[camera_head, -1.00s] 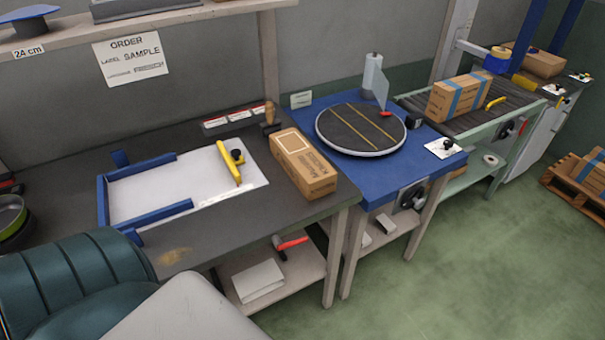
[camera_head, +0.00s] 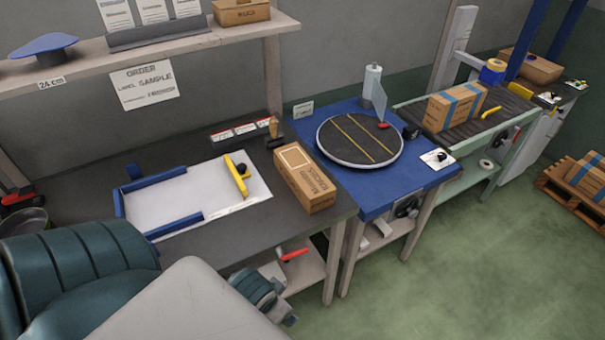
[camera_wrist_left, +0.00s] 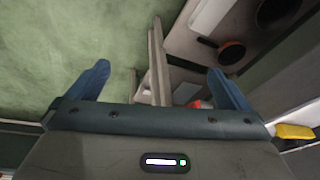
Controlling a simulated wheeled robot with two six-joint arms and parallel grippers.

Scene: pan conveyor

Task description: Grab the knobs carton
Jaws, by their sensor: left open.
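A small brown carton (camera_head: 240,12) with dark print stands on the upper shelf at the top of the head view. Its print is too small to read surely, so I cannot tell if it is the knobs carton. A longer closed carton (camera_head: 305,178) lies on the dark bench beside the blue table. My left gripper (camera_wrist_left: 158,69) is open and empty in the left wrist view, its two blue fingers apart over the floor and bench frame. My right gripper is not in view.
The upper shelf (camera_head: 180,38) also carries a blue disc stand (camera_head: 44,45) and paper cards. A white board with a blue frame (camera_head: 160,173) and a yellow tool lies on the bench. A round turntable (camera_head: 360,138) and a conveyor carton (camera_head: 455,106) stand to the right.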

